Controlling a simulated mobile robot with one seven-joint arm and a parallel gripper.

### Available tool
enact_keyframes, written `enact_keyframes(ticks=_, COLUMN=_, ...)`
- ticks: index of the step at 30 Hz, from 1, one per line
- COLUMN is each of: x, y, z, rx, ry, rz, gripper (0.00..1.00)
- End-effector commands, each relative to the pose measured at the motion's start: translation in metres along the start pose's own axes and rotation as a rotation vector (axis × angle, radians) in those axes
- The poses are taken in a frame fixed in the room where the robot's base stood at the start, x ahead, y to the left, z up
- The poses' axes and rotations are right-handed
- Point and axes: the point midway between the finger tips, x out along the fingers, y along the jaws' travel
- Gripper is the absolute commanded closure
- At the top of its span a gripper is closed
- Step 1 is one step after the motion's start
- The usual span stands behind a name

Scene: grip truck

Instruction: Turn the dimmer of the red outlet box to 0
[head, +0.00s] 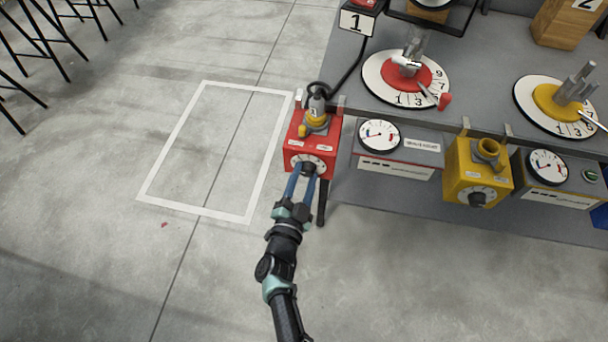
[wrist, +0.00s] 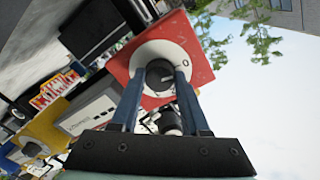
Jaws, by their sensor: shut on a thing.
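The red outlet box (head: 299,136) hangs at the left end of the grey bench. Its front carries a white dial with a dark dimmer knob (wrist: 159,75) in the middle. A "0" mark shows on the right part of the dial in the wrist view. My gripper (head: 308,170) reaches the box front from below, its two blue fingers on either side of the knob. In the wrist view my gripper (wrist: 158,78) is shut on the knob. The knob's pointer direction is hard to tell. A plug with a black cable (head: 347,78) sits on top of the red box.
A yellow outlet box (head: 464,178) with its own knob hangs further right. A panel with a gauge (head: 379,135) lies between the boxes. Red (head: 378,90) and yellow (head: 527,101) numbered dials lie on the bench top. The floor left of the red box is clear, with a white taped rectangle (head: 172,206).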

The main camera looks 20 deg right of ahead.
Motion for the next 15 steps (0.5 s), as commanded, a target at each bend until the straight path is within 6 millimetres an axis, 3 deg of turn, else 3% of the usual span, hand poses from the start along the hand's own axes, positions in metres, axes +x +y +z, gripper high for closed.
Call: enact_keyframes(ticks=15, x=0.0000, y=0.0012, z=-0.0002, rx=-0.066, ry=0.004, rz=0.001, gripper=1.00)
